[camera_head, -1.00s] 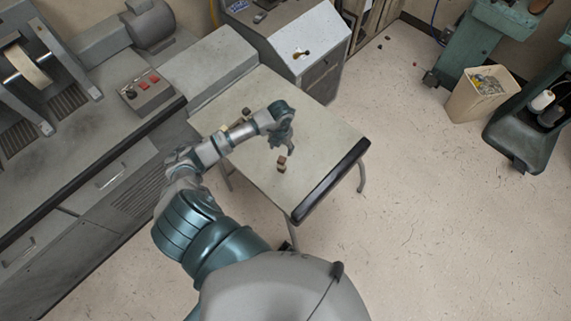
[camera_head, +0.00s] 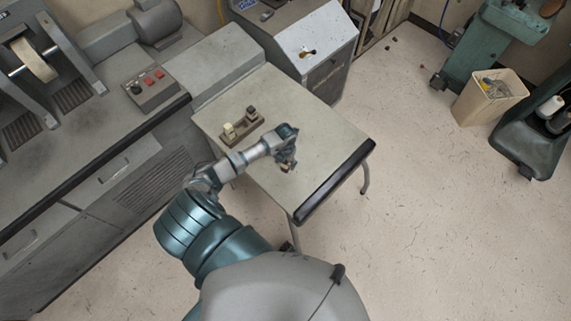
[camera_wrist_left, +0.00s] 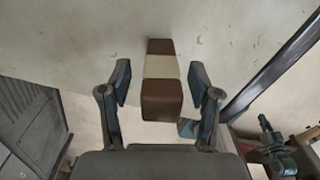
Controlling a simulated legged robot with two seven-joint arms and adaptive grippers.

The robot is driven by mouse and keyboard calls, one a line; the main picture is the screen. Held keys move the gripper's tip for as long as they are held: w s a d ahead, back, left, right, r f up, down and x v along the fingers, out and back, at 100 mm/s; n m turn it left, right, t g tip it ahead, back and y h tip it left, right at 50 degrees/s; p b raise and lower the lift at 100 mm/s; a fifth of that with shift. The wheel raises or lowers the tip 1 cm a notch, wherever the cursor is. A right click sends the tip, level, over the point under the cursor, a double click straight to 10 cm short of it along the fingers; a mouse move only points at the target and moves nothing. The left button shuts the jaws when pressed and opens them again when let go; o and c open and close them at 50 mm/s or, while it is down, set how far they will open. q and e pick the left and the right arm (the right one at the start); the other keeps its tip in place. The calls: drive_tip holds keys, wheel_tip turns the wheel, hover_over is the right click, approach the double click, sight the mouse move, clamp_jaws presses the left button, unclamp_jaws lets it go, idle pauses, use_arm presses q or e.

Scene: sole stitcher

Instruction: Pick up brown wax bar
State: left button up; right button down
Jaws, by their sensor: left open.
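The brown wax bar (camera_wrist_left: 162,97) has a pale band around its middle and stands out between the fingers in the left wrist view. In the head view the bar (camera_head: 286,169) is mostly hidden by my left gripper. My left gripper (camera_wrist_left: 160,85) is open, with one finger on each side of the bar and a visible gap to each finger. In the head view the gripper (camera_head: 287,163) is low over the table (camera_head: 325,130), near its black front edge. My right gripper is not in view.
A wooden holder (camera_head: 238,130) with a cream block and a dark block stands on the table's back left. A black padded edge (camera_head: 335,182) runs along the table's front right. A grey bench (camera_head: 95,130) with a control box (camera_head: 150,90) is at left. The table's right part is clear.

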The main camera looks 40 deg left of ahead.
use_arm(q)
clamp_jaws()
drive_tip(key=shift+r, duration=0.1)
